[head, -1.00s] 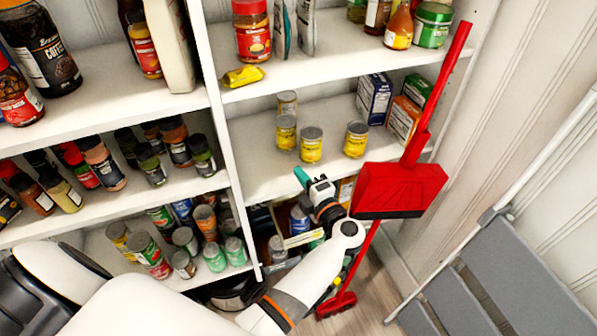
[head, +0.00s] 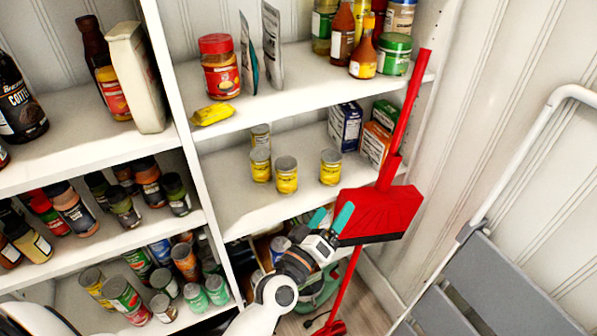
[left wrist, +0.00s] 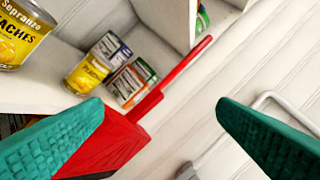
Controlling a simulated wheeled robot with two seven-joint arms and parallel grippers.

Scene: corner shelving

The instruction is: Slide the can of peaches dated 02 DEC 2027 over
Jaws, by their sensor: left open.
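Several yellow cans stand upright on the middle shelf (head: 235,207) in the head view. Three are towards the front: a left can (head: 260,166), a middle can (head: 286,177) and a right can (head: 330,168). Another can (head: 260,136) stands behind the left one. In the left wrist view a can labelled PEACHES (left wrist: 22,36) is at the upper left, and another yellow can (left wrist: 88,72) stands farther off. No date is readable. My left gripper (head: 331,218) is open and empty, below the right can in the picture, its teal fingers (left wrist: 160,130) apart. My right gripper is out of view.
A red dustpan (head: 380,213) with a long handle is just right of my left gripper and crosses the shelf's right end. Small boxes (head: 345,126) stand behind the right can. A grey folding ladder (head: 495,280) is at the right. The shelf front left of the cans is bare.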

